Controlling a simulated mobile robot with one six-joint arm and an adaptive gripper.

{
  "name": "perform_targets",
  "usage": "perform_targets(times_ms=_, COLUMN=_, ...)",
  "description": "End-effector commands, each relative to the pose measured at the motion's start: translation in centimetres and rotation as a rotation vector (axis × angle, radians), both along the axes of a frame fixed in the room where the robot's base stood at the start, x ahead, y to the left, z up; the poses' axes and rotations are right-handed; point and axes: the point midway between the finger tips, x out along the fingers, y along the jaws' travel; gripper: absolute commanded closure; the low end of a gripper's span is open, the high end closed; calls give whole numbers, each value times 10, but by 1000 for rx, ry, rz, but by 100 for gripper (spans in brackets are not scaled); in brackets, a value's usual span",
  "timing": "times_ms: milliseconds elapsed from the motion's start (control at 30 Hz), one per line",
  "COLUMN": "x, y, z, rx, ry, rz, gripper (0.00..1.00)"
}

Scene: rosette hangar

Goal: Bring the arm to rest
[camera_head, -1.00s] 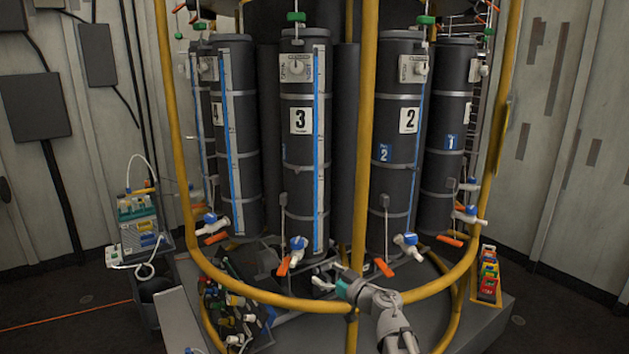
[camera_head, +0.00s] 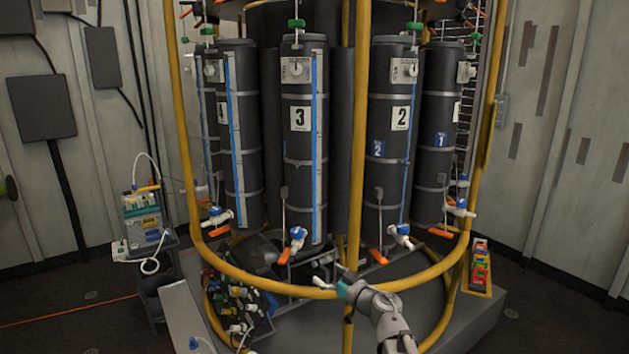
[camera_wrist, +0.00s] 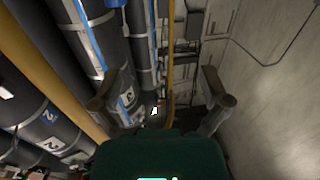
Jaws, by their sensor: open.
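My arm (camera_head: 385,318) reaches up from the bottom of the head view, right of the middle. My gripper (camera_head: 331,276) is at its end, by the low yellow ring rail (camera_head: 290,290). In the picture it overlaps the rail, and I cannot tell whether they touch. In the wrist view my gripper (camera_wrist: 160,103) has its two fingers spread wide with nothing held between them. Dark cylinders and a yellow post show beyond the fingers there.
Tall dark cylinders numbered 3 (camera_head: 303,150) and 2 (camera_head: 396,150) stand behind yellow posts. A tray of mixed fittings (camera_head: 268,300) lies lower left. A small equipment case (camera_head: 142,225) stands at left, and a coloured block rack (camera_head: 481,270) at right. Floor is clear at far right.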

Motion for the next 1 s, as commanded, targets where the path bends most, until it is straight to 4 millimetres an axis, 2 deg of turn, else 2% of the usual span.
perform_targets(times_ms=267, x=10, y=-14, z=10, rx=16, ry=-38, rz=-106, gripper=4)
perform_targets(times_ms=467, x=20, y=-34, z=18, rx=28, ry=-65, rz=-232, gripper=4)
perform_targets(times_ms=567, x=26, y=-49, z=22, rx=33, ry=-73, rz=-321, gripper=4)
perform_targets(times_ms=767, x=35, y=-94, z=23, rx=26, ry=-48, rz=-568, gripper=4)
perform_targets(times_ms=1000, x=31, y=-146, z=3, rx=-23, ry=83, rz=-842, gripper=4)
